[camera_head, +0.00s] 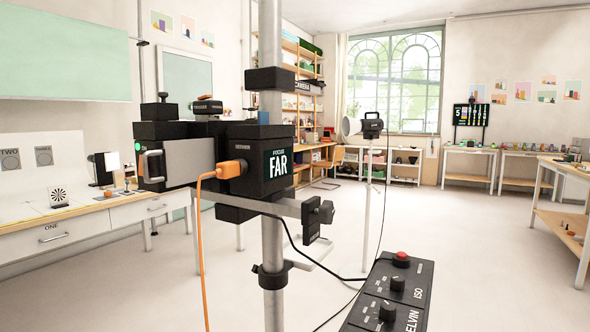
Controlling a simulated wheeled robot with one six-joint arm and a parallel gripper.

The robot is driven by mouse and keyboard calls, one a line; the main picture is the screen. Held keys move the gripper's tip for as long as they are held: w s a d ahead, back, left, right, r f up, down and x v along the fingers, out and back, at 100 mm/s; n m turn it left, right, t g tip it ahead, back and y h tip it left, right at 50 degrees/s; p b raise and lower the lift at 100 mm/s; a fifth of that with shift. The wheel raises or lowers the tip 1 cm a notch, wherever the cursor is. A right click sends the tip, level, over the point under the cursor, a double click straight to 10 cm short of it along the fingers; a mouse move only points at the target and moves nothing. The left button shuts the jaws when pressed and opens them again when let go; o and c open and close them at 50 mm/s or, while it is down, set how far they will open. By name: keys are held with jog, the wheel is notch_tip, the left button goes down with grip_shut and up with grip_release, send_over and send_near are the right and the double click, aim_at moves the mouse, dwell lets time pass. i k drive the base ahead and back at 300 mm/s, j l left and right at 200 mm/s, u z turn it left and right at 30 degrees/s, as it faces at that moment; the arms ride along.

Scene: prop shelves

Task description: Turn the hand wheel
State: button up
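No plain hand wheel with a rim and spokes is clear in view. A black knob (326,211) sits at the right end of a grey horizontal bar (285,205) on the metal pole; it may be the hand wheel, but I cannot tell. The pole (272,245) stands upright in front of me and carries a black box (264,160) marked "FOCUS FAR". An orange plug (231,169) with an orange cable is in the box's front. My gripper is not in view, so its distance from the knob is hidden.
A black control panel (372,318) with dials and a red button (401,260) is close at the lower right. A silver plate with a handle (152,166) faces me on the left. Cables hang around the pole. A lamp on a stand (371,126) is behind. Open floor (470,270) lies right.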

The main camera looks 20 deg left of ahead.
aim_at(326, 212)
jog(key=i+l, duration=0.25)
jog(key=i, duration=0.25)
jog(key=i+l, duration=0.25)
jog(key=i, duration=0.3)
jog(key=i+l, duration=0.25)
jog(key=i, duration=0.25)
jog(key=i+l, duration=0.25)
jog(key=i, duration=0.25)
jog(key=i+l, duration=0.25)
jog(key=i, duration=0.25)
jog(key=i+l, duration=0.25)
jog(key=i, duration=0.3)
jog(key=i+l+u, duration=0.1)
jog(key=u, duration=0.3)
jog(key=i+l+u, duration=0.25)
jog(key=u, duration=0.15)
jog(key=i+l+u, duration=0.2)
jog(key=u, duration=2.85)
